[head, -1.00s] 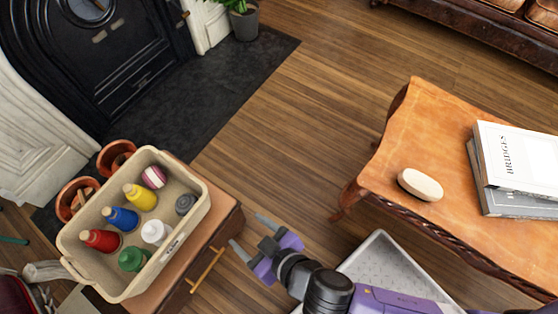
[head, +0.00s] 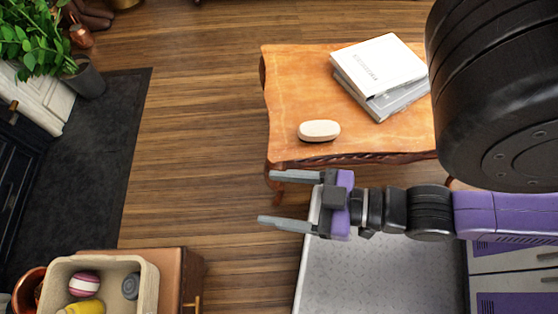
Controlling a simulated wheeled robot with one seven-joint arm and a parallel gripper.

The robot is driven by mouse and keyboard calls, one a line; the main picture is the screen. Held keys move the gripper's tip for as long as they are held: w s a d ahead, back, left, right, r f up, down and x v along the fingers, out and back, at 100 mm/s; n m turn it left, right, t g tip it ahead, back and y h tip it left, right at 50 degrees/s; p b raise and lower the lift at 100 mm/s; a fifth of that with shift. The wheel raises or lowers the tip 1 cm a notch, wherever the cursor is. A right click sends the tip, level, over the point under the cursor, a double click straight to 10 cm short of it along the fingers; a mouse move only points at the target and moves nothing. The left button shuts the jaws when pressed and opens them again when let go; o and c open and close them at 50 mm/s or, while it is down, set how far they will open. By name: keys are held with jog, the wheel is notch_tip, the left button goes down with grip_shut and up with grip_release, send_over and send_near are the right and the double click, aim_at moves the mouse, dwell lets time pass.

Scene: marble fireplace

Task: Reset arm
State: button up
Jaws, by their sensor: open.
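My gripper (head: 266,198) is in the middle of the head view, with its two grey fingers spread apart and pointing left. Nothing is between the fingers. My purple and black arm reaches in from the right. The gripper appears over the wooden floor, just in front of the orange wooden table (head: 290,90), and touches nothing that I can see. A pale oval soap-like object (head: 319,130) lies on the table's near left part, above the gripper in the picture.
Books (head: 380,65) lie stacked on the table. A beige bin (head: 150,285) with a striped ball (head: 84,284), a yellow bottle (head: 85,307) and a grey item stands on a wooden cabinet (head: 185,270) at lower left. A potted plant (head: 88,78) is at upper left. Floor between is clear.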

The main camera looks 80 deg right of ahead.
notch_tip(320, 180, up, 20)
jog(key=p, duration=2)
